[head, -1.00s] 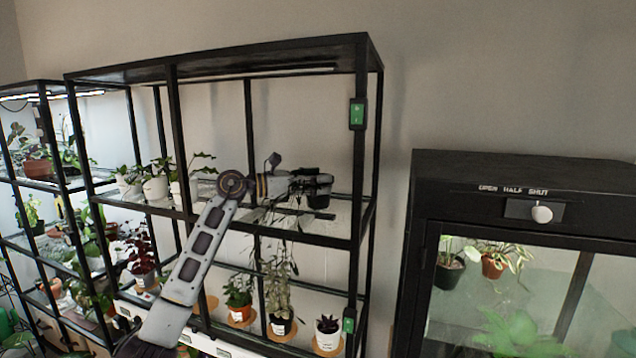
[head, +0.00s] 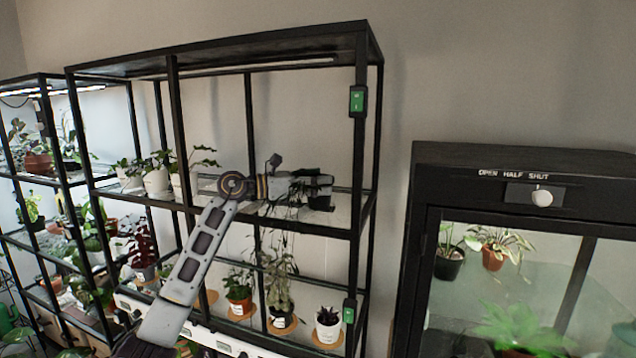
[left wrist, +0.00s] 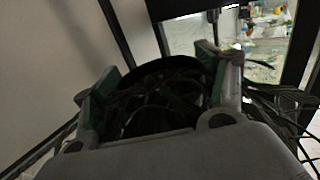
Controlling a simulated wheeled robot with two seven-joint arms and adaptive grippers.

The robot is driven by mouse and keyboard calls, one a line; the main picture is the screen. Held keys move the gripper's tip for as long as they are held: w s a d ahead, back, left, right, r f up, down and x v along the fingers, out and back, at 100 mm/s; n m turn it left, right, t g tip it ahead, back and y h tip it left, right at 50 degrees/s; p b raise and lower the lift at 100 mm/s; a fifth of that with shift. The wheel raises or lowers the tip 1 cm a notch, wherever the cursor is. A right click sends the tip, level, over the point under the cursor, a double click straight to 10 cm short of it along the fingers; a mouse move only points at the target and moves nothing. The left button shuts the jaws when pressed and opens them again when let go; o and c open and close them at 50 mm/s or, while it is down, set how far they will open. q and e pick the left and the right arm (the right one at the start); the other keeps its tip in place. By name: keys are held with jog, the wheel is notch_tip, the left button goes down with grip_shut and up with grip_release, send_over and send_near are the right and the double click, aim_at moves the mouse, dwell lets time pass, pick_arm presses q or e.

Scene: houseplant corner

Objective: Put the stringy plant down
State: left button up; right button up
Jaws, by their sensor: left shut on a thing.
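The stringy plant is in a black pot (head: 320,201) in my left gripper (head: 318,184), inside the upper bay of the middle black rack. Its thin dark strands (head: 284,212) hang down by the front edge of the glass shelf (head: 345,216). I cannot tell whether the pot's base touches the glass. In the left wrist view my left gripper (left wrist: 158,92) has its green-padded fingers on both sides of the dark pot and its tangled strands (left wrist: 165,97). The pot's lower part is hidden there. My right gripper is in neither view.
White-potted plants (head: 157,180) stand at the left of the same shelf. Several potted plants (head: 281,317) stand on saucers on the shelf below. A green switch (head: 357,101) is on the right post. A black glass-fronted cabinet (head: 520,165) stands at the right.

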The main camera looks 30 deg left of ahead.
pick_arm(q)
jog(key=shift+f+b, duration=0.25)
jog(key=shift+b, duration=0.05)
dwell(0.4)
jog(key=o, duration=1.2)
jog(key=shift+s+a, duration=0.1)
jog(key=shift+s, duration=0.05)
jog(key=shift+b+v, duration=1.95)
jog(key=shift+v, duration=0.6)
